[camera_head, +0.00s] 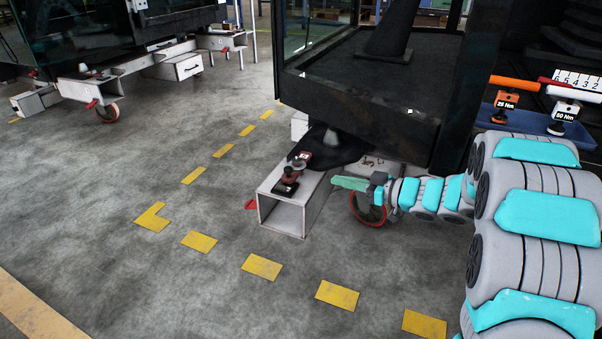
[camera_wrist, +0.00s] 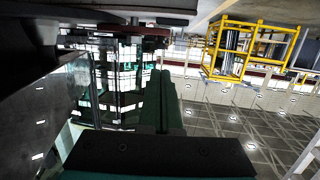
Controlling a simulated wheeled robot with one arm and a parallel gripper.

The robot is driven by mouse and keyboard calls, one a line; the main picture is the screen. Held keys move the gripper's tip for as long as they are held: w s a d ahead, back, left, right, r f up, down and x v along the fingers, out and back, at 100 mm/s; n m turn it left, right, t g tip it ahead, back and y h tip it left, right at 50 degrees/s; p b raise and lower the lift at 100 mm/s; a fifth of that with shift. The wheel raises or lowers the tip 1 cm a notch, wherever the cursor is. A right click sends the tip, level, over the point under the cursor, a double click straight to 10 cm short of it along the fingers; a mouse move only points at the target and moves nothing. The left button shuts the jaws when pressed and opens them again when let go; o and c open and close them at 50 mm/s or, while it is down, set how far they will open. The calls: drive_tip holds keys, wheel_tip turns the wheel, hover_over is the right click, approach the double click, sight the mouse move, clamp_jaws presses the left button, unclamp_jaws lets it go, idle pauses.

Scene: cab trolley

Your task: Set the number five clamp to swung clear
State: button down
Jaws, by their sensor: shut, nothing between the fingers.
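A clamp (camera_head: 288,179) with a dark red and black body sits on top of the white square-tube beam (camera_head: 283,216) at the trolley's near corner. Its number is too small to read, and I cannot tell how its arm is set. My gripper (camera_head: 338,183) has pale green fingers, shut and empty, just right of the beam's side and apart from the clamp in the picture. In the wrist view the shut fingers (camera_wrist: 160,80) point up the picture with nothing between them. A dark red edge (camera_wrist: 125,31) shows beyond them, but I cannot tell what it belongs to.
The black cab (camera_head: 375,90) overhangs the beam. A red-rimmed caster wheel (camera_head: 368,208) stands below my gripper. A second trolley (camera_head: 130,68) stands at the far left. Tools in a blue tray (camera_head: 541,122) lie at the right. The floor with yellow dashes (camera_head: 262,266) is clear.

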drive_tip(key=b+x, duration=0.1)
drive_tip(key=x, duration=1.2)
drive_tip(key=shift+f, duration=0.1)
